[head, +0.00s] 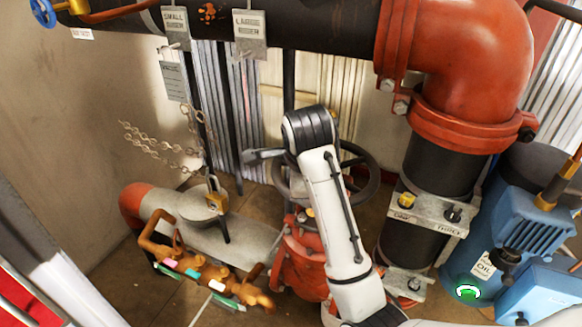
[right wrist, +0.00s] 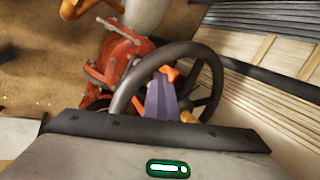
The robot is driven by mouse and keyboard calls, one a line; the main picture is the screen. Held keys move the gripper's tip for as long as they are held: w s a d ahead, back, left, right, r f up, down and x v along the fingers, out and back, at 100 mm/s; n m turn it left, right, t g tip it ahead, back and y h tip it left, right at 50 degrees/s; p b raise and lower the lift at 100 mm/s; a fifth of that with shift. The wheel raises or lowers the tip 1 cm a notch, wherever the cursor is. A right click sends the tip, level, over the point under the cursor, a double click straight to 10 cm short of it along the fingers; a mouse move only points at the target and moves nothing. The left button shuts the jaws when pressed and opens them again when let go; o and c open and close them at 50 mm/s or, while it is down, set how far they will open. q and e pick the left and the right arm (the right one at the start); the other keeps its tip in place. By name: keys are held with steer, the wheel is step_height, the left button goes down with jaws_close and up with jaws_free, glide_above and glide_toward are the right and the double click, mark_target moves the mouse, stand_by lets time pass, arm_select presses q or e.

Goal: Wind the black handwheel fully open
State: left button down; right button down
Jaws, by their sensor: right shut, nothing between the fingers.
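The black handwheel (head: 362,187) stands on the red valve (head: 298,262) in the head view, partly hidden behind my right arm. In the right wrist view the handwheel (right wrist: 125,96) fills the middle, its rim and spokes clear and its lower part hidden by my gripper body. My right gripper (right wrist: 160,88) looks shut, with its narrow purplish fingers across the wheel's opening, inside the outline of the rim. I cannot tell whether they touch a spoke or the rim. In the head view my right arm largely hides the gripper. My left gripper is not in view.
A grey pipe (head: 255,240) with a chained padlock (head: 216,192) and an orange manifold (head: 180,262) lie left of the valve. A large black and red riser (head: 425,170) and a blue pump (head: 535,225) stand to the right. A thick pipe (head: 320,25) crosses overhead.

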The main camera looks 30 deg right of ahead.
steer(key=s+d, duration=0.2)
steer(key=d, duration=0.1)
steer(key=s+d, duration=0.2)
steer(key=d, duration=0.2)
steer(key=s+d, duration=0.2)
steer(key=d, duration=0.2)
steer(key=shift+s, duration=0.4)
steer(key=shift+w+d+f, duration=0.1)
steer(key=shift+w+d, duration=0.05)
steer(key=shift+d, duration=0.3)
steer(key=shift+a, duration=0.1)
steer(key=r, duration=0.5)
steer(key=shift+a+r, duration=0.3)
steer(key=shift+a, duration=0.05)
